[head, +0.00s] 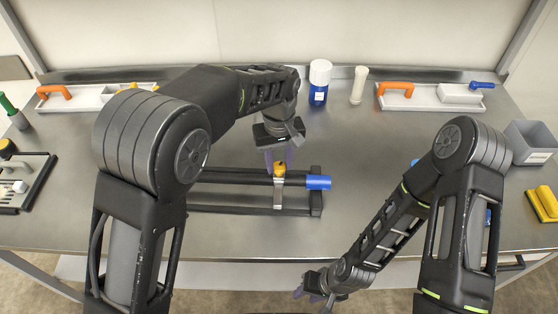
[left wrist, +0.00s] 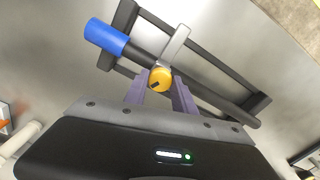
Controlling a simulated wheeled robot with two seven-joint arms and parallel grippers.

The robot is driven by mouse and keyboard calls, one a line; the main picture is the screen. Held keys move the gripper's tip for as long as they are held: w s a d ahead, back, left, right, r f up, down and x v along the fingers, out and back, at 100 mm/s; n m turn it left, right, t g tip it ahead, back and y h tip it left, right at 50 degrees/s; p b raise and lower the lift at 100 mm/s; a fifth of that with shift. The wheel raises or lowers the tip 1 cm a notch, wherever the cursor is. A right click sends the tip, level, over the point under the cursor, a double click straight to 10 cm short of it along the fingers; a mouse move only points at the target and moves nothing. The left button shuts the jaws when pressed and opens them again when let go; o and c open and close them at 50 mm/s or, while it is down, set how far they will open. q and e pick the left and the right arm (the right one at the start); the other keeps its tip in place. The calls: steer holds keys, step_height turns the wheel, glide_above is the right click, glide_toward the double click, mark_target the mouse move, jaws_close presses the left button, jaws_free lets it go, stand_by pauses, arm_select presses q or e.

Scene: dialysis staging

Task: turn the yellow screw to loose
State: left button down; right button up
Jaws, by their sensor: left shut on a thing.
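The yellow screw (head: 280,168) sits on top of a light grey clamp (head: 279,190) on a dark rack in the middle of the table. The screw also shows in the left wrist view (left wrist: 160,78), with a dark mark on its face. My left gripper (head: 279,160) comes down from above, and its purple fingers (left wrist: 160,92) are shut on the screw, one at each side. A blue cylinder (head: 318,182) is on the right end of the rack's bar, and it shows in the left wrist view (left wrist: 105,37). My right gripper (head: 312,288) hangs low at the table's front edge, its jaws unclear.
A blue-and-white bottle (head: 319,82) and a white cylinder (head: 358,85) stand behind the rack. A tray with an orange handle (head: 396,89) is at the back right. A grey bin (head: 532,143) and a yellow block (head: 544,204) are at far right. The table right of the rack is mostly clear.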

mark_target(279, 166)
arm_select(q)
steer(key=n, duration=0.5)
stand_by(0.4)
steer(key=c, duration=1)
jaws_free()
steer(key=shift+r, duration=0.1)
step_height(279, 166, up, 8)
steer(key=shift+f+b, duration=0.2)
steer(key=shift+b, duration=0.2)
steer(key=shift+s, duration=0.1)
